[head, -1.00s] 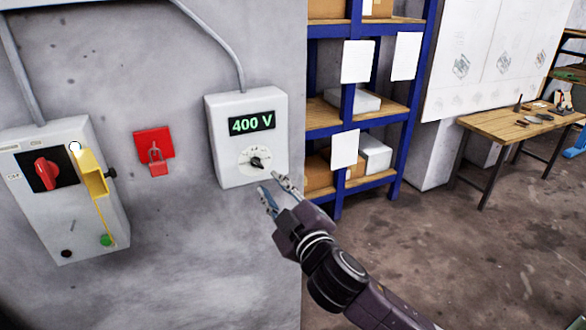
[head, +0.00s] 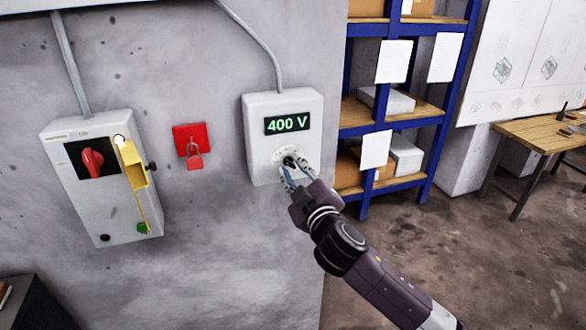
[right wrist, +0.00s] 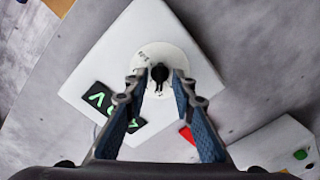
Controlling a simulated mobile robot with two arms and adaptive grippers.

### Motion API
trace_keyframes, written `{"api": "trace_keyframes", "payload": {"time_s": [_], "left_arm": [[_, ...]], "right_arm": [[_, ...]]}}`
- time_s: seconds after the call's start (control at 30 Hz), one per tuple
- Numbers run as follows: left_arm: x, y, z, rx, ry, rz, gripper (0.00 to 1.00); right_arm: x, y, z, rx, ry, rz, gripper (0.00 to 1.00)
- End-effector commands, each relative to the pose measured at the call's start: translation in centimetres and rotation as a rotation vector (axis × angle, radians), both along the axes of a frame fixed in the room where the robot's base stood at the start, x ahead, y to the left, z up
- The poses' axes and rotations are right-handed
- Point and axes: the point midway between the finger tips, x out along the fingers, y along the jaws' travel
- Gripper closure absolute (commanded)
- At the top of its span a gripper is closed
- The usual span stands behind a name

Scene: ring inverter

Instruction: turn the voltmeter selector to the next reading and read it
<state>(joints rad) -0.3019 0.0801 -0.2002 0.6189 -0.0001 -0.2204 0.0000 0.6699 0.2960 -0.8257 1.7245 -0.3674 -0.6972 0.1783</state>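The voltmeter (head: 255,142) is a white box on the grey wall, and its green display (head: 288,124) reads 400 V. Its black selector knob (head: 289,161) sits on a round white dial below the display. The knob also shows in the right wrist view (right wrist: 159,73), between the fingertips. My right gripper (head: 298,176) is at the dial with its fingers apart on either side of the knob. In the right wrist view the gripper (right wrist: 160,80) shows gaps between the fingers and the knob. My left gripper is in neither view.
A grey switch box (head: 100,210) with a red rotary handle (head: 92,163) and a yellow flap (head: 133,165) hangs on the left. A red padlock (head: 195,160) on a red plate is between the boxes. Blue shelving (head: 433,150) and a wooden table (head: 530,138) stand right.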

Motion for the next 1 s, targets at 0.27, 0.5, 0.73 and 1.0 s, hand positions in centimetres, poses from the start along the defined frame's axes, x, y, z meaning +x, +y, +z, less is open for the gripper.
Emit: {"api": "trace_keyframes", "payload": {"time_s": [0.27, 0.5, 0.73, 1.0], "left_arm": [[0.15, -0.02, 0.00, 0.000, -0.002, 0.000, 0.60], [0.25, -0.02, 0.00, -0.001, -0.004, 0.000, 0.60], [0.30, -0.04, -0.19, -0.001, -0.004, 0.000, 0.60], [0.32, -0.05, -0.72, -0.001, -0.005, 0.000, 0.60]], "right_arm": [[-0.02, -0.01, -0.01, 0.000, 0.000, 0.000, 0.99], [-0.02, -0.02, -0.04, 0.001, 0.000, 0.000, 1.00], [-0.05, 0.00, -0.18, 0.042, 0.015, 0.000, 1.00], [-0.06, 0.04, -0.23, 0.204, 0.068, 0.000, 1.00]]}}
